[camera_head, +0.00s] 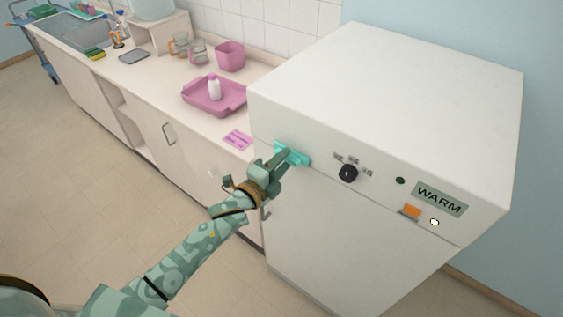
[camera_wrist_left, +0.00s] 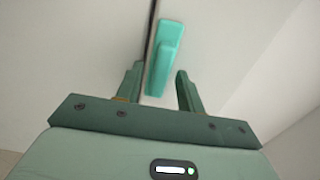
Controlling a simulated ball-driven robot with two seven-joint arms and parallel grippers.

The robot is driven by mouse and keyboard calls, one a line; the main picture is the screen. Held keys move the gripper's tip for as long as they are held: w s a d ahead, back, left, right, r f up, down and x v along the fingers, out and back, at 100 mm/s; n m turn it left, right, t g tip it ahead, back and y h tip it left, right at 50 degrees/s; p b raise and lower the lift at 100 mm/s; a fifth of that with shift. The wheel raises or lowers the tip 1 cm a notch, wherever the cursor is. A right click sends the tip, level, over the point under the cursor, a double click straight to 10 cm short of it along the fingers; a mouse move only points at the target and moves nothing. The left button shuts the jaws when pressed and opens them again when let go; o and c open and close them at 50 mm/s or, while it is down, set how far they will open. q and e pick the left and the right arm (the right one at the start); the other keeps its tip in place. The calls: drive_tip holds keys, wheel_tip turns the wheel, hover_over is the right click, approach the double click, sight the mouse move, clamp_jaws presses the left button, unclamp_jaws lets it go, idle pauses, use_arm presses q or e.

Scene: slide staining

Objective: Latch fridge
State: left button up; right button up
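The fridge (camera_head: 380,95) is a white box-shaped unit with a "WARM" label on its front panel. A teal latch (camera_head: 292,154) sits at the upper left of its front, by the seam above the door (camera_head: 330,235). In the left wrist view the latch (camera_wrist_left: 163,58) is upright along a dark seam. My left gripper (camera_head: 280,160) is at the latch in the head view. In the left wrist view its two fingers (camera_wrist_left: 157,88) are apart, with the near end of the latch between or just beyond them. Contact cannot be told. My right gripper is not in view.

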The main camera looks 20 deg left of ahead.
use_arm(q)
clamp_jaws()
drive_tip(key=shift+n, duration=0.3)
drive_tip(key=shift+s+n+p, duration=0.1)
drive_tip(key=shift+n+p, duration=3.6)
drive_tip(key=shift+n, duration=5)
drive_tip(key=shift+f, duration=0.1)
unclamp_jaws()
